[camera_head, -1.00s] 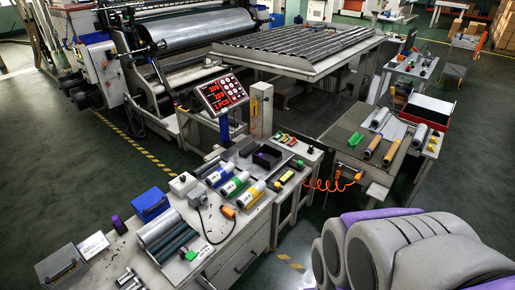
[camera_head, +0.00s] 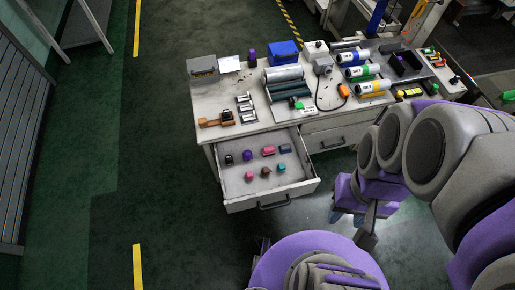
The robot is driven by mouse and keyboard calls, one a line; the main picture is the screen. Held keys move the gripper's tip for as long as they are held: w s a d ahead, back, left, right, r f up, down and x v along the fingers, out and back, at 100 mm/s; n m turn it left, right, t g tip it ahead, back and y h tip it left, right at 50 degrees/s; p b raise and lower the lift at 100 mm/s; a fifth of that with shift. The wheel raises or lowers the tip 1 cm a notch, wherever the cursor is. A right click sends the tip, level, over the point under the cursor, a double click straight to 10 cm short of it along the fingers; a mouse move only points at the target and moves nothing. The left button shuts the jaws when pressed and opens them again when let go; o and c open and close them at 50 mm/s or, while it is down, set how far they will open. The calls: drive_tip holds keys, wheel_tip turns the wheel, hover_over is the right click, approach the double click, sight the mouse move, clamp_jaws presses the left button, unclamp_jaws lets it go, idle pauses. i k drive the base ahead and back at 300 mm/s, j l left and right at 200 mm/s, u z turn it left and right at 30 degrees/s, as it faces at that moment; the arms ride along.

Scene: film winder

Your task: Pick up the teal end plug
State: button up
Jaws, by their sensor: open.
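The pulled-out drawer (camera_head: 235,203) of the workbench holds several small coloured pieces. At this size I cannot tell which is the end plug. Both lie apart from my gripper. My gripper (camera_head: 366,232) hangs to the right of the drawer, in front of the bench, partly hidden by my own arm. It is open and I see nothing held in it.
A purple piece (camera_head: 247,155), a pink piece (camera_head: 268,151) and a black piece (camera_head: 229,159) share the drawer. The bench top (camera_head: 215,95) carries rollers, a blue box (camera_head: 283,51) and labelled cylinders (camera_head: 363,72). The green floor left of the bench is clear.

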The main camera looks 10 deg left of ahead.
sight(282, 167)
drive_tip(key=k+j+u, duration=0.1)
drive_tip(key=u, duration=0.2)
drive_tip(key=i+j+z, duration=0.1)
drive_tip(key=z, duration=0.25)
drive_tip(key=j+z, duration=1)
drive_tip(key=j, duration=1.55)
